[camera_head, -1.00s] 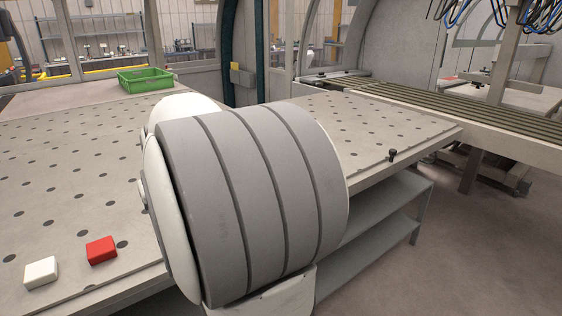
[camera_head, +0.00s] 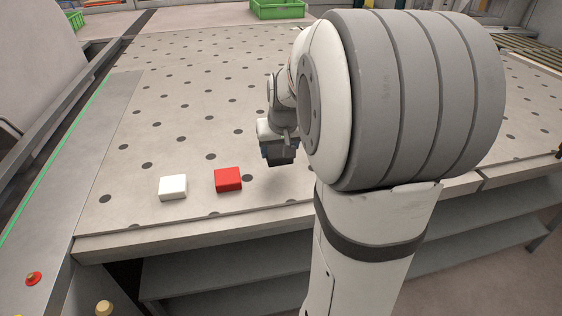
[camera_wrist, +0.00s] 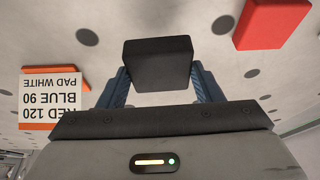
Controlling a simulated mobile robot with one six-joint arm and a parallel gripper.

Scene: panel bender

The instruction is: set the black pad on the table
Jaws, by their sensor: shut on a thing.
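The black pad (camera_wrist: 158,64) is a dark block between the two blue fingers of my gripper (camera_wrist: 160,84) in the wrist view. My gripper is shut on it. In the head view my gripper (camera_head: 279,152) is over the table (camera_head: 200,85), right of the red block, with the dark pad (camera_head: 281,159) at its lower end. The pad appears to be a little above the perforated table top; the exact gap cannot be told. My arm hides part of the table to the right.
A red block (camera_head: 228,180) and a white block (camera_head: 173,187) lie near the front edge. A green crate (camera_head: 278,9) stands at the back. Table behind the blocks is clear.

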